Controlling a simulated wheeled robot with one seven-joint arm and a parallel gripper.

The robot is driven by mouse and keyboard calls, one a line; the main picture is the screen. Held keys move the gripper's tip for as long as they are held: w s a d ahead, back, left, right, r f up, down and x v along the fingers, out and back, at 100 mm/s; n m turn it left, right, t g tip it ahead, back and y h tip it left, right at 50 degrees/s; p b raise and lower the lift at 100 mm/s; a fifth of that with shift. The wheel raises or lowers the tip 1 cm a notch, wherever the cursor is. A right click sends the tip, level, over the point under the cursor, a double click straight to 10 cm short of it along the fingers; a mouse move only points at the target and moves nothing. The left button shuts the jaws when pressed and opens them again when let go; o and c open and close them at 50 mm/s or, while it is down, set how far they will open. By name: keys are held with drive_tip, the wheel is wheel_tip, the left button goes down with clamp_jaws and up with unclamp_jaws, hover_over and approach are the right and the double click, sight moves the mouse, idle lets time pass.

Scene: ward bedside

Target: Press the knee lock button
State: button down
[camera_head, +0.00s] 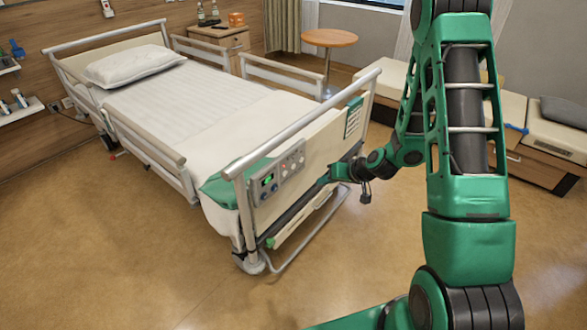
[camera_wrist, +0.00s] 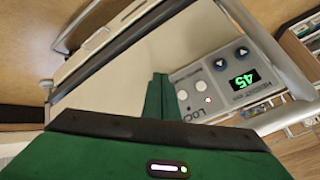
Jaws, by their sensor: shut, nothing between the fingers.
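The bed's control panel (camera_head: 279,174) is a grey plate on the outside of the footboard. In the wrist view the panel (camera_wrist: 228,92) shows a green display reading 45 (camera_wrist: 244,80), two dark arrow buttons (camera_wrist: 231,58) and smaller round grey buttons (camera_wrist: 183,95). A "LOC…" label is partly visible near these buttons; the rest is hidden by my fingers, so I cannot tell which button is the knee lock. My gripper (camera_head: 323,180) is shut and empty, right of the panel. Its fingertips (camera_wrist: 159,78) appear beside the panel's edge; contact cannot be told.
The footboard rail (camera_head: 305,122) runs above the panel, and a lower bar (camera_head: 312,235) juts out below. A green-and-white card (camera_head: 354,117) hangs at the footboard's right. Bench units (camera_head: 540,140) stand behind my arm. The floor in front of the bed is clear.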

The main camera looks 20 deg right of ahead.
sight(293, 166)
drive_tip(key=shift+w, duration=0.1)
drive_tip(key=w+a, duration=0.5)
drive_tip(key=w, duration=0.2)
idle(0.6)
drive_tip(key=shift+w+a, duration=0.1)
drive_tip(key=shift+a, duration=0.05)
idle(1.9)
drive_tip(key=shift+w+a+r, duration=0.1)
drive_tip(key=shift+w+a, duration=0.05)
drive_tip(key=shift+w+a, duration=0.25)
drive_tip(key=shift+w, duration=0.1)
idle(0.8)
drive_tip(key=shift+s+d, duration=0.1)
idle(0.3)
drive_tip(key=shift+s+d, duration=0.4)
drive_tip(key=shift+s, duration=0.15)
drive_tip(key=shift+s, duration=0.1)
